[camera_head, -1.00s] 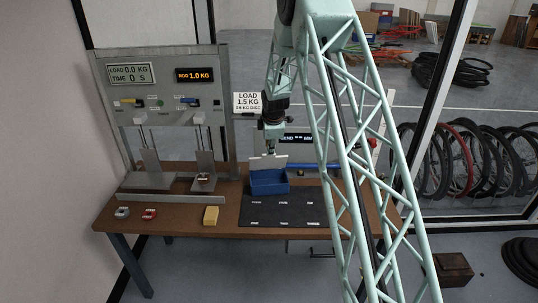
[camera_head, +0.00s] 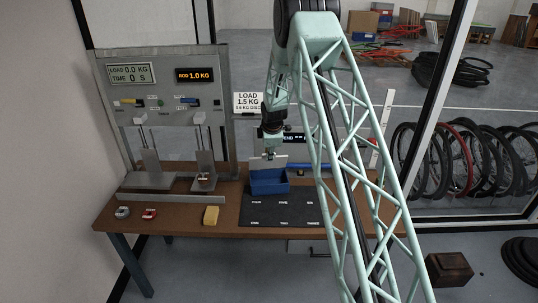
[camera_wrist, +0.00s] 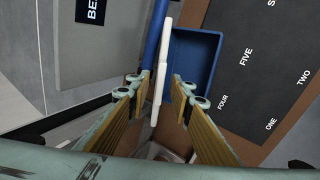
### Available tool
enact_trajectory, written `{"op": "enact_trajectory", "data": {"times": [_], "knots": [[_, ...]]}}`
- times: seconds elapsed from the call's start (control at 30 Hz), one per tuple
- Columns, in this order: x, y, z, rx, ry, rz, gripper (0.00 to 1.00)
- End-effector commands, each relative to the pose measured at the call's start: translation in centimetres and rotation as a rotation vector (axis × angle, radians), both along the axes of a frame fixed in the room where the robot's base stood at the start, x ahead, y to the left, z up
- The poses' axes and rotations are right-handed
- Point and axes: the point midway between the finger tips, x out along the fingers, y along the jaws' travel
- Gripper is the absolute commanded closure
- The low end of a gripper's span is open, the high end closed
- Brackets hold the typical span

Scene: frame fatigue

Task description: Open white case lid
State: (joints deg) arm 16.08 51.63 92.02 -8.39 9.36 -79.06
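A thin white panel (camera_head: 268,162) stands upright at the back of an open blue box (camera_head: 269,188) on the bench. I cannot tell if it is a lid hinged to the box. The panel also shows edge-on in the wrist view (camera_wrist: 163,70), beside the blue box (camera_wrist: 206,62). My gripper (camera_wrist: 162,88) is open, with one finger on each side of the panel. Narrow gaps show between the fingers and the panel. In the head view my gripper (camera_head: 269,153) is at the panel's top. No separate white case is clearly visible.
A black mat (camera_head: 282,212) with white labels lies in front of the blue box. A yellow block (camera_head: 211,215) and small red (camera_head: 149,214) and grey (camera_head: 122,213) pieces lie left. A grey test rig (camera_head: 160,120) stands behind them. A blue bar lies behind the panel.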

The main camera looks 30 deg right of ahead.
Motion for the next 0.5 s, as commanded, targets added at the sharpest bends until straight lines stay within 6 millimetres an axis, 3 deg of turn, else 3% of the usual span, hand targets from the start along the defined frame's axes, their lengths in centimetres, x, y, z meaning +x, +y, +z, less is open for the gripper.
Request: {"op": "enact_trajectory", "data": {"times": [0.17,0.4,0.5], "knots": [[-0.01,0.00,0.02,0.000,0.000,0.000,0.80],[-0.01,0.01,0.02,0.000,0.000,0.000,1.00],[-0.01,0.01,0.03,0.000,0.000,0.000,1.00]]}}
